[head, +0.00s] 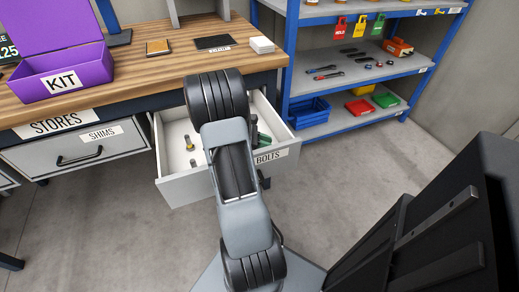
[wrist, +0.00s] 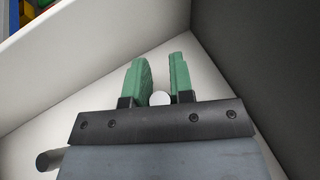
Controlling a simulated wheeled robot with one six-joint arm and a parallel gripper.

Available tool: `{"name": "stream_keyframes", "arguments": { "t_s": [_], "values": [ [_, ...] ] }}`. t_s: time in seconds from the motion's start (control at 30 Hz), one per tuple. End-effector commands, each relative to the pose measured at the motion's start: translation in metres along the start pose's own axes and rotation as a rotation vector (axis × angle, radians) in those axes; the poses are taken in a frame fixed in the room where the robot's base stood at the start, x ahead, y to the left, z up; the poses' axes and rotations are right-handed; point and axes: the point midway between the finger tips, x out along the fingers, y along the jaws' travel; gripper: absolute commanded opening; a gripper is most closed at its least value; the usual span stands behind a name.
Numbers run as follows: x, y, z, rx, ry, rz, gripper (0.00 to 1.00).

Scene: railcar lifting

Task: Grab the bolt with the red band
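The open drawer labelled BOLTS (head: 185,190) holds several upright bolts. One bolt (head: 189,143) has a yellowish band, and a plain-looking bolt (head: 193,163) stands nearer the drawer front. I cannot make out a red band on any bolt. My gripper (head: 262,141) is in the right part of the drawer, mostly hidden behind my arm. In the wrist view, its green fingers (wrist: 160,75) are apart, with a pale round bolt end (wrist: 160,99) between them. I cannot tell whether they touch it. Another grey cylinder end (wrist: 46,161) shows at the lower left.
The drawer walls (wrist: 90,38) rise close around my gripper. The workbench (head: 140,75) above holds a purple KIT box (head: 65,75). A blue shelf rack (head: 345,125) with bins and tools stands to the right. The floor in front is clear.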

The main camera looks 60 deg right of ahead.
Motion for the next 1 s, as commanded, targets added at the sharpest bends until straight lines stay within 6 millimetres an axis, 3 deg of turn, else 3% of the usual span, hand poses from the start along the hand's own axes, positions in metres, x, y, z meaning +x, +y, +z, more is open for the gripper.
{"name": "stream_keyframes", "arguments": {
  "t_s": [0.2, 0.57, 1.0],
  "values": [
    [0.000, 0.000, 0.000, 0.000, 0.000, 0.000, 0.01],
    [-0.001, 0.000, 0.002, 0.001, 0.000, 0.001, 0.00],
    [-0.028, 0.000, 0.068, 0.003, 0.000, 0.001, 0.00]
  ]
}}
